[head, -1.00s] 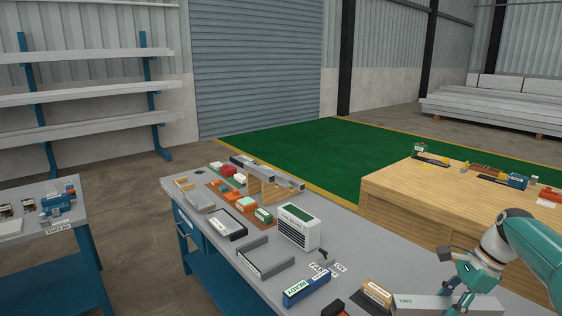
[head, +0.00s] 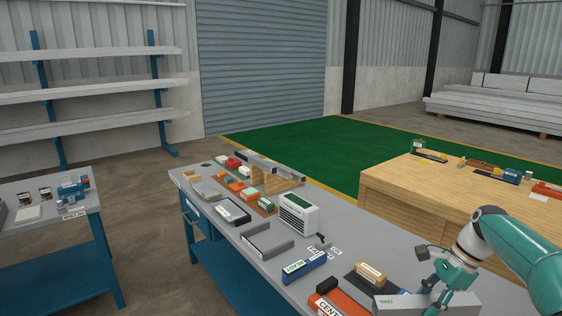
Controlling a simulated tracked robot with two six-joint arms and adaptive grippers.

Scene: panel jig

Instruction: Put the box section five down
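A pale grey box section (head: 408,302), with dark lettering that seems to read COOL near its left end, lies across the lower right of the head view. My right gripper (head: 437,299) comes down on it from above, with its fingers closed on the bar. The bar's lower edge is cut off by the frame, so I cannot tell whether it touches anything below. A number on it is not readable. My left gripper is not in view.
The grey bench (head: 275,275) holds a blue READY block (head: 304,266), an orange CENT block (head: 340,303), a tan block (head: 371,272), a white vented unit (head: 298,212) and a grey channel (head: 267,240). A wooden table (head: 420,205) stands at the right. A rack (head: 100,95) stands back left.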

